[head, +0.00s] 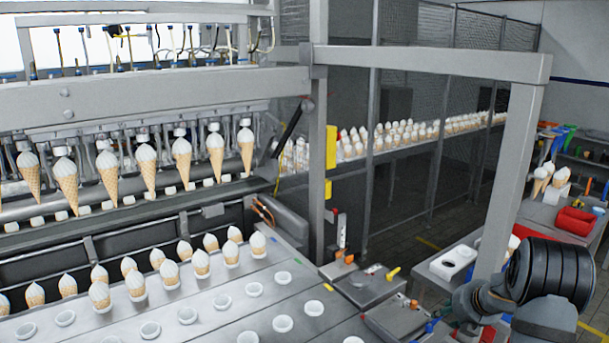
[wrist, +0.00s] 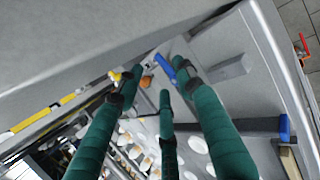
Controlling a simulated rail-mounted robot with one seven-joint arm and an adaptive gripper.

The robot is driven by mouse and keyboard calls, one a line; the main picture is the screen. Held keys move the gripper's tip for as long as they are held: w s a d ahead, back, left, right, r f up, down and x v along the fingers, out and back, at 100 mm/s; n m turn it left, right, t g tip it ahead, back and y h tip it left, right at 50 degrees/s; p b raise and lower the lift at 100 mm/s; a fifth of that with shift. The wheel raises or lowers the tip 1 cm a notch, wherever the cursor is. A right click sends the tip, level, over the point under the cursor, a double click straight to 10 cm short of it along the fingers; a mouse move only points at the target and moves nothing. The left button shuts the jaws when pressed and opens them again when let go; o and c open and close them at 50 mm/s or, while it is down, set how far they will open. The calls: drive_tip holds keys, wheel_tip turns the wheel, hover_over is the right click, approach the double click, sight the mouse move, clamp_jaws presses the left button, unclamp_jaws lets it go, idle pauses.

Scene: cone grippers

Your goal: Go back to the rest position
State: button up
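In the head view my dark arm (head: 548,275) is at the lower right, and the gripper's fingers cannot be made out there. Beyond the fingers, the wrist view shows small blurred white and tan shapes, apart from the fingertips.
A grey tray table (head: 255,292) with several cones and empty white holders fills the lower left. More cones (head: 147,168) hang in the machine above it. A grey frame post (head: 512,170) stands close to my arm. A red bin (head: 575,221) sits at the right.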

drive_tip(key=x, duration=0.5)
drive_tip(key=shift+w+f, duration=0.15)
drive_tip(key=shift+s+d+r+n+y+p, duration=0.15)
drive_tip(key=shift+s+r+n+p, duration=0.1)
drive_tip(key=shift+s+r+p, duration=0.15)
drive_tip(key=shift+s+a+r+n+y+p, duration=0.15)
drive_tip(key=shift+r+n+p, duration=0.1)
drive_tip(key=shift+r, duration=0.25)
drive_tip(key=shift+s+r, duration=0.2)
drive_tip(key=shift+r, duration=0.05)
